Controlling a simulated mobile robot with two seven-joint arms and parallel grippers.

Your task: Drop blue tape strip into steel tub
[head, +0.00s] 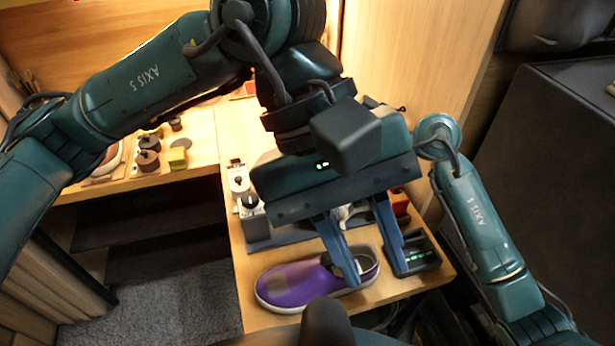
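My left gripper (375,268) hangs over the front of the wooden bench, pointing down. Its two blue-grey fingers stand well apart, with nothing visible between them. One fingertip overlaps the heel opening of the purple shoe (305,284); I cannot tell whether they touch. The shoe lies on the bench with its toe to the left and a paler patch on the toe. My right arm shows at the right edge, but its gripper is not visible. I cannot make out the blue tape strip or a steel tub; the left gripper's body hides much of the bench behind it.
Carpet lies below.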

